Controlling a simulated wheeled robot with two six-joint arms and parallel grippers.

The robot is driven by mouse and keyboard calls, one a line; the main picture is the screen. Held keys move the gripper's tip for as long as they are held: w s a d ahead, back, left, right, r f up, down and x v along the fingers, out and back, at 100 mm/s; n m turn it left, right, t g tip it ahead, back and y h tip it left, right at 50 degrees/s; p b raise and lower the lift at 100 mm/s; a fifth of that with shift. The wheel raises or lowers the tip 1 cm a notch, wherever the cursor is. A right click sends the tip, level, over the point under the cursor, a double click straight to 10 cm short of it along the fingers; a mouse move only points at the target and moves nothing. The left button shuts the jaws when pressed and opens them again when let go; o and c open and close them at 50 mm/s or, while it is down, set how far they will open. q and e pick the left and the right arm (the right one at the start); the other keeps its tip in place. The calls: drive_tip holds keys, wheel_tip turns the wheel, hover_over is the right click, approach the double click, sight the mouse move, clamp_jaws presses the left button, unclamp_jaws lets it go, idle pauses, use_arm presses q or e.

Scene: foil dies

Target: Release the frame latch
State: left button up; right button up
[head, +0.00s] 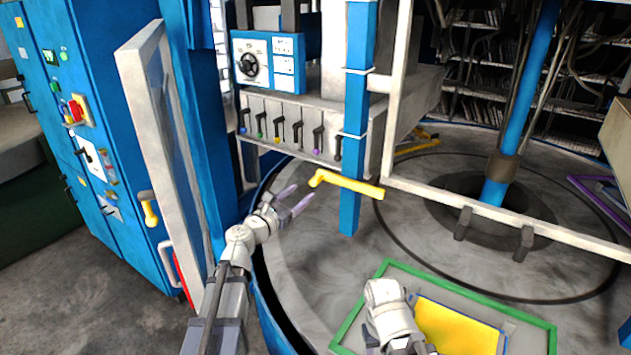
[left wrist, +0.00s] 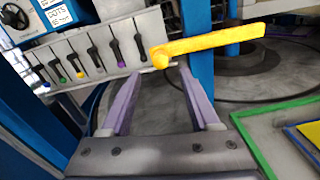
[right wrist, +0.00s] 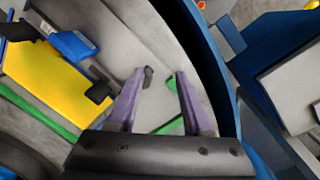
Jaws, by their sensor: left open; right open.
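A yellow lever, which looks like the frame latch (head: 345,185), sticks out to the left from the lower corner of the pale upright frame (head: 397,90). Its rounded knob end points toward my left gripper (head: 294,198). That gripper is open and empty, just left of and slightly below the knob. My right gripper (right wrist: 160,74) is open and empty above the round bed. Its fingers are hidden in the head view.
A green-edged tray (head: 540,322) with a yellow plate (head: 455,328) lies by my right arm. A blue post (head: 354,120) stands behind the latch. A row of small levers (head: 298,132) is above left. An open cabinet door (head: 160,130) stands left of my left arm.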

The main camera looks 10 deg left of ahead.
sight(312, 184)
use_arm(q)
drive_tip(key=x, duration=0.7)
drive_tip(key=shift+w+d, duration=0.1)
drive_tip(key=shift+w, duration=0.2)
drive_tip(key=shift+c, duration=0.3)
clamp_jaws()
idle(0.8)
